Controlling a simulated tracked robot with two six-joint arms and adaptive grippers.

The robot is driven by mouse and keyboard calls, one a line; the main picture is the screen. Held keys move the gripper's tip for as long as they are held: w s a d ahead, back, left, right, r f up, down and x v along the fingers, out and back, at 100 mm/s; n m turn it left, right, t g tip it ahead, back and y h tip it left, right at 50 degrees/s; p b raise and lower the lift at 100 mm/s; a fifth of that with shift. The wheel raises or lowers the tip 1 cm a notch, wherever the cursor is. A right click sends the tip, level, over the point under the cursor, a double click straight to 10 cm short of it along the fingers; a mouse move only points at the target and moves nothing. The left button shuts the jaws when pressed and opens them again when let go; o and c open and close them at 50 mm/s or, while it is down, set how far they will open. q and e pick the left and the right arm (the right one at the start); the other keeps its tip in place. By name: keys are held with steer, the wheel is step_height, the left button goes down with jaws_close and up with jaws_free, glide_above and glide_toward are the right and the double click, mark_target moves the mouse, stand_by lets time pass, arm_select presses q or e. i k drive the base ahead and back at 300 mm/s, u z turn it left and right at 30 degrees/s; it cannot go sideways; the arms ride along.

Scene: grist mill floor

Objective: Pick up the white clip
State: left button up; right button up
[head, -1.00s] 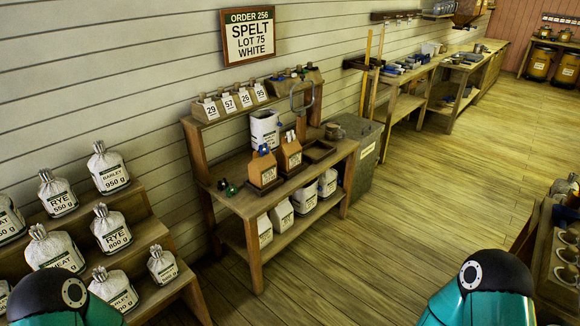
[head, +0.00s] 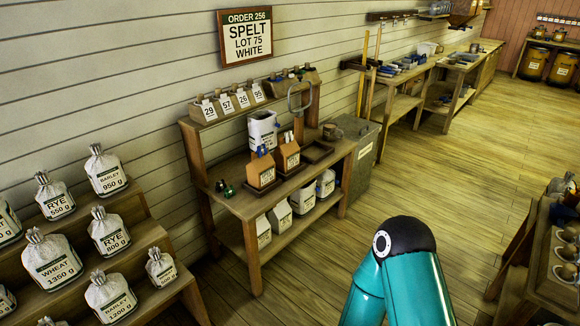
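A small whitish piece (head: 288,136) shows at the top of the right brown paper bag (head: 287,155) on the wooden bench (head: 232,203). It may be the white clip, but it is too small to be sure. The left brown bag (head: 261,171) beside it has a blue piece (head: 262,150) at its top. Two small dark green pieces (head: 225,188) lie at the bench's left end. Neither gripper is in view. Only a teal link of my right arm shows at the lower right, well apart from the bench.
A white container (head: 262,128) stands behind the bags. Numbered wooden boxes (head: 225,104) line the bench's upper shelf; white bags (head: 303,197) fill the lower one. Stepped shelves (head: 150,237) with flour sacks stand left. A grey bin (head: 361,155) stands right. Floor (head: 330,255) before the bench is clear.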

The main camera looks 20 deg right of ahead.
mark_target(288, 135)
steer(key=z, duration=0.15)
steer(key=k, duration=0.85)
steer(key=z, duration=0.5)
steer(key=i, duration=1)
